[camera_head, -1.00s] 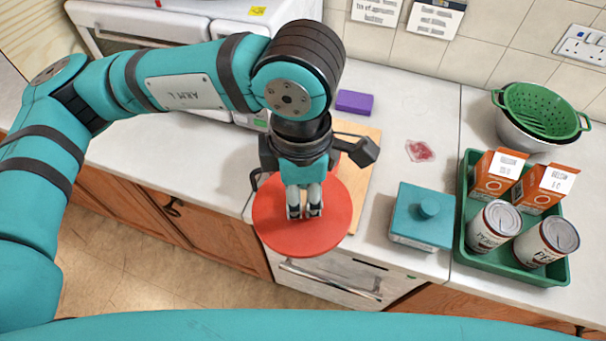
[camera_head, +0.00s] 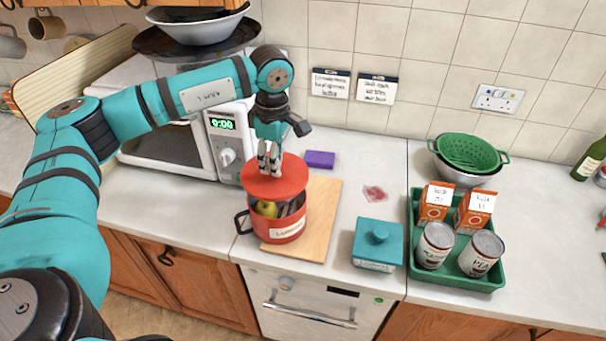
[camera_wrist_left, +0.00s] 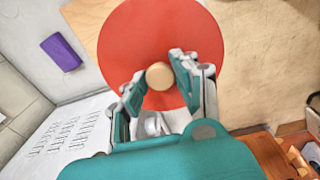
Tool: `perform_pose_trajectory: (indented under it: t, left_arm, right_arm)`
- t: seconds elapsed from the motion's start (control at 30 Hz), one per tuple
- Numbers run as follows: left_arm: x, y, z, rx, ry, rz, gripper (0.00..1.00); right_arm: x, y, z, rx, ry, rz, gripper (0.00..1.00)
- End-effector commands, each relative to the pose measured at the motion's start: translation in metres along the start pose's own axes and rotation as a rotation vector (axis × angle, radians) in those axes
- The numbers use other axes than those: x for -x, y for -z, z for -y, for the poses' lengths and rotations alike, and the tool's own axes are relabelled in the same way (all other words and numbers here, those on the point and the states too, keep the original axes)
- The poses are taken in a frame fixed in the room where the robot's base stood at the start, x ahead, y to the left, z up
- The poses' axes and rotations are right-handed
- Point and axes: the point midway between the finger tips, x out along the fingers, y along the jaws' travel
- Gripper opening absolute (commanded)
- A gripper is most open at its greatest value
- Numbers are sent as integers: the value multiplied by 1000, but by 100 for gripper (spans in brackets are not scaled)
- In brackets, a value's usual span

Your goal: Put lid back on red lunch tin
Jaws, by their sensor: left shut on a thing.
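The red lunch tin (camera_head: 262,228) stands upright on the wooden board, its black handle to the left and a pale label on its front. Its mouth is open at the front and shows a yellow-green fruit and other contents. My left gripper (camera_head: 268,172) is shut on the pale knob (camera_wrist_left: 160,76) of the round red lid (camera_head: 285,187). It holds the lid over the tin, with a gap at the front; the lid hides the back of the rim. In the left wrist view, the lid (camera_wrist_left: 190,25) hides the tin. My right gripper is not in view.
The wooden board (camera_head: 318,215) lies under the tin. A microwave (camera_head: 222,150) stands behind left, a purple block (camera_head: 320,159) behind. A teal lidded box (camera_head: 378,255) and a green tray (camera_head: 468,279) with cartons and cans are to the right. A red-stained patch (camera_head: 375,193) lies between.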

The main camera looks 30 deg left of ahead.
Motion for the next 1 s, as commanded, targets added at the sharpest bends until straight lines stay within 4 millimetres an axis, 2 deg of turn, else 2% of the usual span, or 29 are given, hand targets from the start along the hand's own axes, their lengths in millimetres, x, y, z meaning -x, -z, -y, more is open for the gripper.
perform_pose_trajectory:
  t: [0.03, 0.1, 0.27, 0.43, 0.7, 1.0]
  left_arm:
    - [-2, 1, 0, 1, 0, -1, 0]
    - [-5, 0, 0, 0, 0, -1, 0]
    - [-16, 0, 1, -1, 1, -1, 0]
    - [-32, -2, 1, 0, 1, 0, 0]
    - [-58, -3, 2, 0, 0, -1, 0]
    - [-64, -4, 1, -1, -1, 0, 0]
  right_arm:
    - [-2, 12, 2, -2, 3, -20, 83]
    - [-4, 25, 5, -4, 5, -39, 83]
    - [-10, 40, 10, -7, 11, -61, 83]
    - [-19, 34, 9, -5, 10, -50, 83]
    - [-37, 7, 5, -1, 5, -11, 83]
    - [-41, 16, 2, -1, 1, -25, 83]
